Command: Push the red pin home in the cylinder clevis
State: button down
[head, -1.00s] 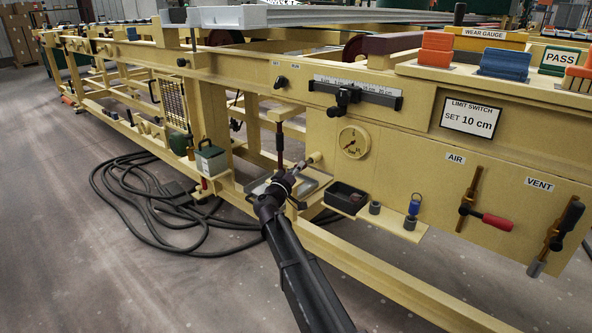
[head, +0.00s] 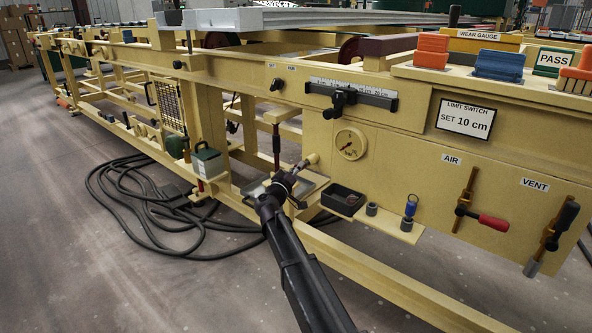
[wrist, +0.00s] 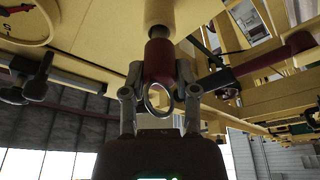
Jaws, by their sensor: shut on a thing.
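My gripper (wrist: 157,85) is shut on the red pin (wrist: 158,58), a dark red grip with a metal ring (wrist: 159,99) at its near end, in the wrist view. A short dark grey shank (wrist: 157,38) shows between the grip and a round beige boss (wrist: 159,10), lined up with it. The depth of the shank inside is hidden. In the head view my gripper (head: 284,182) is low at the frame, just below and left of the boss (head: 313,159); the pin is hard to make out there. I cannot tell the clevis apart clearly.
A dark red upright rod (head: 276,146) stands close left of my gripper. A gauge (head: 350,143) and a black bin (head: 342,199) are to its right. The AIR valve (head: 466,200) is farther right. Cables (head: 140,195) lie on the floor at left.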

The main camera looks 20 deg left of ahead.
jog(key=shift+w+d, duration=0.25)
jog(key=shift+w, duration=0.3)
jog(key=shift+c, duration=1.5)
grip_release()
jog(key=shift+s+a, duration=0.1)
jog(key=shift+s, duration=0.05)
jog(key=s+a, duration=0.4)
jog(key=s, duration=0.7)
jog(key=w+d+r+m+g+y+p, duration=0.1)
jog(key=w+d+r+g+p, duration=0.2)
jog(key=d+g+p, duration=0.4)
jog(key=d+p, duration=0.5)
jog(key=p, duration=0.3)
jog(key=shift+d+r, duration=0.2)
